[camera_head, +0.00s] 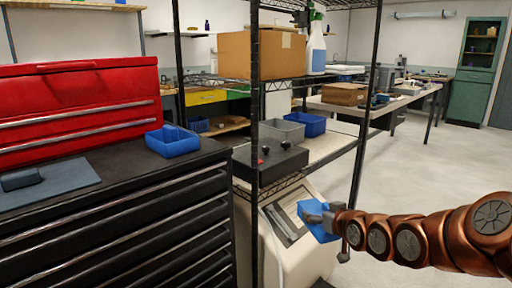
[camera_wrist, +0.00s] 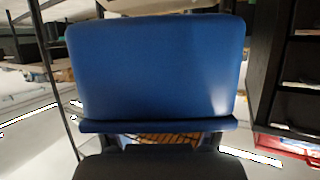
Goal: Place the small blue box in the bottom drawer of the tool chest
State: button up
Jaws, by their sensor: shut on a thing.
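My gripper (camera_head: 328,218) is at the end of my copper-coloured arm, in front of the wire shelf rack and to the right of the tool chest. It is shut on a small blue box (camera_head: 313,231). The box fills the middle of the wrist view (camera_wrist: 155,70), its near edge at the dark jaws. The black tool chest (camera_head: 140,232) stands at the left in the head view. The drawer fronts that show look closed. Its bottom drawer is below the picture edge or cannot be made out.
A blue open bin (camera_head: 174,142) and a red toolbox (camera_head: 75,110) stand on the chest top. The wire rack's black post (camera_head: 254,200) stands between the chest and my gripper. A pale machine (camera_head: 285,245) sits under the rack. Open floor (camera_head: 440,175) lies at the right.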

notch_tip(320, 180, up, 32)
jog(key=p, duration=3.1)
jog(key=shift+f, duration=0.1)
